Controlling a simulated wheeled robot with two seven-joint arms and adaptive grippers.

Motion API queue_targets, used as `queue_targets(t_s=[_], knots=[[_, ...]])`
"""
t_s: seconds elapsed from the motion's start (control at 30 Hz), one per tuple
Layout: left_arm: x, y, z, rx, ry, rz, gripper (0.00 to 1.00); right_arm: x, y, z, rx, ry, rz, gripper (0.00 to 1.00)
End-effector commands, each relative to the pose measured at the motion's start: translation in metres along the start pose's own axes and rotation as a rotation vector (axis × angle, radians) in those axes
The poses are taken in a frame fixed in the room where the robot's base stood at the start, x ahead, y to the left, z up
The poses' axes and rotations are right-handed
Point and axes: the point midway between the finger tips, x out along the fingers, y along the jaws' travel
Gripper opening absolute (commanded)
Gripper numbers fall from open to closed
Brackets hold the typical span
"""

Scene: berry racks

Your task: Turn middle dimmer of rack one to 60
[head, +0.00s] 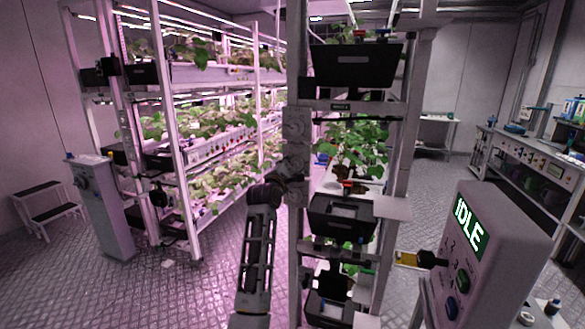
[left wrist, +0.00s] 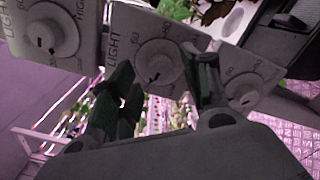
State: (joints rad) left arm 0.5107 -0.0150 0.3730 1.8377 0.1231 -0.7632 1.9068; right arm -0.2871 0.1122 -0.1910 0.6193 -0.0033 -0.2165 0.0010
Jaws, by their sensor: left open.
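Three grey light dimmers sit in a column on the near post of the rack (head: 296,240). In the left wrist view the middle dimmer (left wrist: 157,62) is a round pale knob on a plate marked LIGHT, with 60 and 80 legible beside it. A small dark mark shows at its lower edge. Another dimmer (left wrist: 52,32) lies to its left and a third (left wrist: 243,90) to its right. My left gripper (left wrist: 160,78) is open, its dark fingers on either side of the middle knob. I cannot tell whether they touch it. In the head view my left gripper (head: 278,188) is at the post. My right gripper is not in view.
A grey control box (head: 505,235) reading IDLE stands at the right front. Black bins (head: 340,215) and plants fill the near rack. Another planted rack (head: 180,190) stands to the left, with a step stool (head: 45,205) beyond. Floor between the racks is clear.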

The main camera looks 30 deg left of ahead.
Motion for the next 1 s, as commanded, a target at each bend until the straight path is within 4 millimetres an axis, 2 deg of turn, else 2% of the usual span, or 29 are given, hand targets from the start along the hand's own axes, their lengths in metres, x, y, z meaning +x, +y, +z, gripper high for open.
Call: queue_targets(t_s=[0.2, 0.6, 1.0], knots=[[0.012, 0.0, 0.0, 0.001, 0.001, -0.001, 0.48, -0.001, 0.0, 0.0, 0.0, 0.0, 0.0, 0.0], [0.014, 0.0, 0.0, 0.0, 0.0, 0.0, 0.48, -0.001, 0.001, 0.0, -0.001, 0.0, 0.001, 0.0], [0.014, 0.0, 0.0, 0.0, 0.001, 0.0, 0.01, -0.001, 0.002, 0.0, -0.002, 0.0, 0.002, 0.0]])
